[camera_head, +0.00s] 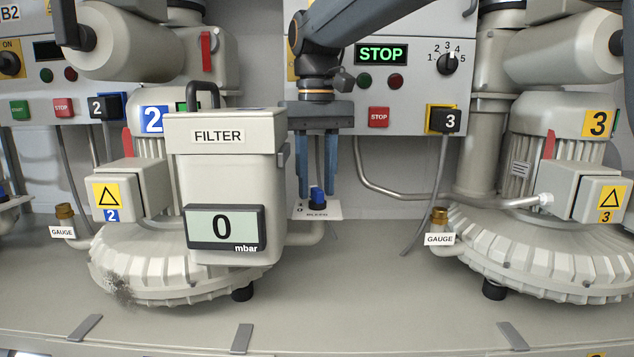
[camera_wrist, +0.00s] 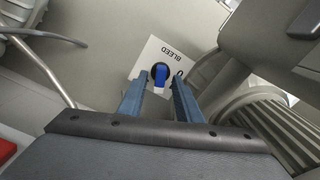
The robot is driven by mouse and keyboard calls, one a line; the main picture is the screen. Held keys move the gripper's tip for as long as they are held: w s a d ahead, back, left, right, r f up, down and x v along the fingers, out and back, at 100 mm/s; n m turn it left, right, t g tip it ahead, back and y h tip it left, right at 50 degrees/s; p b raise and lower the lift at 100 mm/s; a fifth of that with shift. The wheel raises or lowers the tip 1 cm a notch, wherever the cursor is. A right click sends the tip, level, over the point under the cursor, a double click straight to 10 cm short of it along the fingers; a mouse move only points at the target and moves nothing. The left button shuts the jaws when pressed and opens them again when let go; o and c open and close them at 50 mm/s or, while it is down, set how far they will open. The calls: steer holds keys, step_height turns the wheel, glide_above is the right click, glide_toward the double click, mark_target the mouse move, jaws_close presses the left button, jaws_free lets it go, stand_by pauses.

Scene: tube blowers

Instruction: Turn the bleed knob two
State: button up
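The bleed knob of blower two is small and blue (camera_head: 317,195), on a white label plate (camera_head: 328,211) just right of the filter box. In the wrist view the blue knob (camera_wrist: 161,74) has a dark round base and sits on a white plate reading BLEED (camera_wrist: 150,57). My gripper (camera_head: 317,190) points straight down over the knob. Its two blue fingers are apart, one on each side of the knob. The wrist view also shows my gripper (camera_wrist: 160,85) open, with the knob between and just beyond the fingertips. I cannot tell whether either finger touches it.
The filter box (camera_head: 185,170) with a display (camera_head: 227,227) reading 0 mbar stands close to the left of my gripper. Blower three (camera_head: 550,250) stands on the right. A panel display (camera_head: 381,54) above reads STOP. A bent metal pipe (camera_head: 400,195) runs right of my gripper.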

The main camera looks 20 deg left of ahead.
mark_target(316, 188)
step_height(316, 188, up, 8)
steer(key=shift+f+b, duration=0.25)
steer(key=shift+b, duration=0.8)
step_height(316, 188, down, 7)
steer(key=shift+p, duration=1.15)
steer(key=shift+f, duration=0.4)
steer(key=shift+r+m, duration=0.1)
steer(key=shift+m, duration=0.6)
steer(key=shift+r+b, duration=0.3)
steer(key=shift+r, duration=0.45)
